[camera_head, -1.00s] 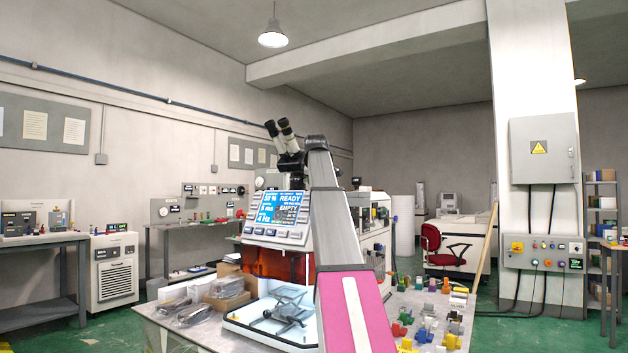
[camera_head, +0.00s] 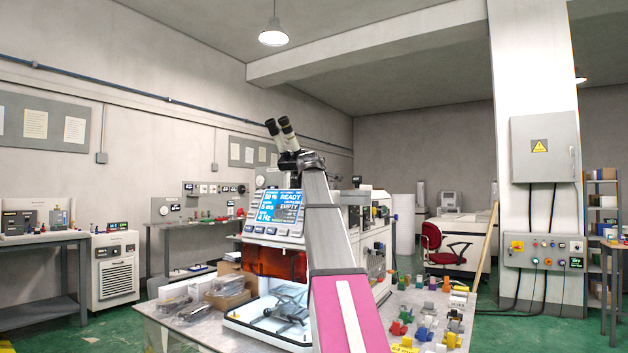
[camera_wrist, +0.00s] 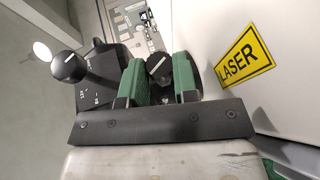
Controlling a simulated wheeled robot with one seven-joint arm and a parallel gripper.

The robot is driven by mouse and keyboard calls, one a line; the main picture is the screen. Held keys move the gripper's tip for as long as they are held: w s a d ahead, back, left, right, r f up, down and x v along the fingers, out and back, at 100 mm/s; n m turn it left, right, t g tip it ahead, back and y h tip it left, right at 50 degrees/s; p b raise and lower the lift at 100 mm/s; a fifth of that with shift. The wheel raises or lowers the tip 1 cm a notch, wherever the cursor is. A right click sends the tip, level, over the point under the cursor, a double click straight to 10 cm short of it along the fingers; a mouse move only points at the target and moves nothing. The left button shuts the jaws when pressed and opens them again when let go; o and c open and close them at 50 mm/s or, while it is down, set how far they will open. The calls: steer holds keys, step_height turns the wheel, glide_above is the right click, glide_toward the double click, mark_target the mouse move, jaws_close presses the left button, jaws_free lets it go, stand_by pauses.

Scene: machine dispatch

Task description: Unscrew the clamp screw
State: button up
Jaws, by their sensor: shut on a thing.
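In the wrist view, my gripper (camera_wrist: 160,82) has two green fingers closed on either side of a black round knob with a white line on it. This knob appears to be the clamp screw (camera_wrist: 159,68). The knob sits beside a dark block (camera_wrist: 100,88) with small white markings. In the head view, my grey and pink arm reaches toward the machine with the binocular eyepieces (camera_head: 281,133) and hides my gripper and the clamp screw.
A black ball-ended lever (camera_wrist: 69,67) stands left of the fingers. A white panel with a yellow LASER label (camera_wrist: 244,58) is close on the right. Several small coloured parts (camera_head: 425,325) lie on the bench at right.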

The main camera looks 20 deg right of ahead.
stand_by(0.3)
steer(key=o, duration=0.9)
steer(key=v, duration=1.1)
steer(key=shift+f, duration=0.1)
steer(key=shift+o, duration=0.2)
steer(key=shift+w, duration=0.1)
